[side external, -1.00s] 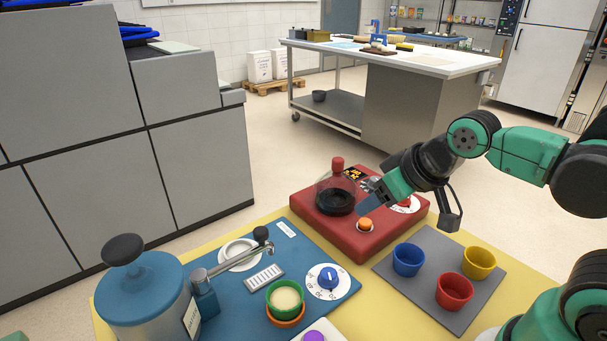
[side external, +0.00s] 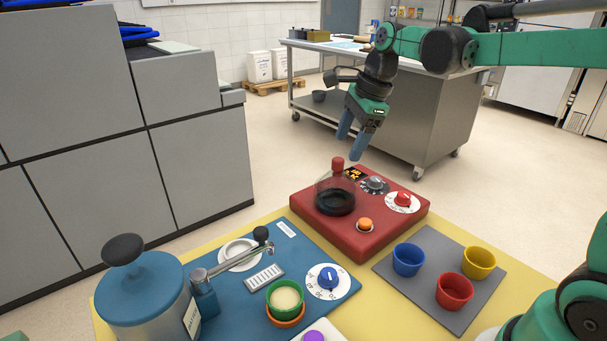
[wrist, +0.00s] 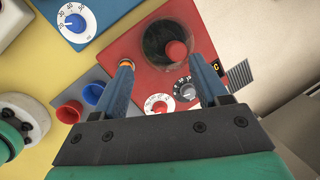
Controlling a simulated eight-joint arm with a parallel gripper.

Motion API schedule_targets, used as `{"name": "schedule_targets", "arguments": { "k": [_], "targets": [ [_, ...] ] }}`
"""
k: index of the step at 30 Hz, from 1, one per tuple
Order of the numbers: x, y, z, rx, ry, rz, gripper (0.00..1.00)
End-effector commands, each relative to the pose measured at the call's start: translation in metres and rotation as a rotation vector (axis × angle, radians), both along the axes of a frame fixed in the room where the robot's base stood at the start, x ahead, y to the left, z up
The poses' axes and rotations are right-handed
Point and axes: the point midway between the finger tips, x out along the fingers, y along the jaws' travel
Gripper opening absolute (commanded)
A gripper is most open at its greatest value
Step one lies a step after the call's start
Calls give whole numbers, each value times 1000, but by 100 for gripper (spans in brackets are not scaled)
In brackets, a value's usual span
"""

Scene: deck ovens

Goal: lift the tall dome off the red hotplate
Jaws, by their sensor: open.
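The red hotplate (side external: 381,224) sits at the back of the yellow mat. The tall dome (side external: 323,189) is clear, with a red knob (side external: 338,164) on top, and stands over a dark round plate on the hotplate's left part. In the wrist view the dome (wrist: 152,40) lies beyond the fingertips, with its red knob (wrist: 176,52) between the two finger lines. My gripper (side external: 350,146) is open and empty, above the hotplate and slightly above and right of the knob in the side view. Its blue fingers point down and touch nothing.
The hotplate carries an orange button (side external: 365,224), a grey dial (side external: 375,184) and a red dial (side external: 403,199). Blue (side external: 407,260), red (side external: 455,291) and yellow (side external: 479,262) cups stand on a grey mat. A blue station (side external: 345,289) with a spout is at front left.

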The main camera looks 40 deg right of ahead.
Motion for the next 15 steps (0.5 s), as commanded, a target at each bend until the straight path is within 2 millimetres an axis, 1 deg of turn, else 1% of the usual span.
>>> {"name": "schedule_targets", "arguments": {
  "k": [1, 3, 6, 10, 15],
  "targets": [
    [8, -6, -2, 43, 36, -110, 67],
    [15, -12, -5, 89, 78, -235, 67],
    [20, -16, -7, 127, 116, -341, 67],
    [23, -15, -16, 141, 129, -381, 67],
    [27, -11, -38, 139, 128, -380, 67]
  ]
}}
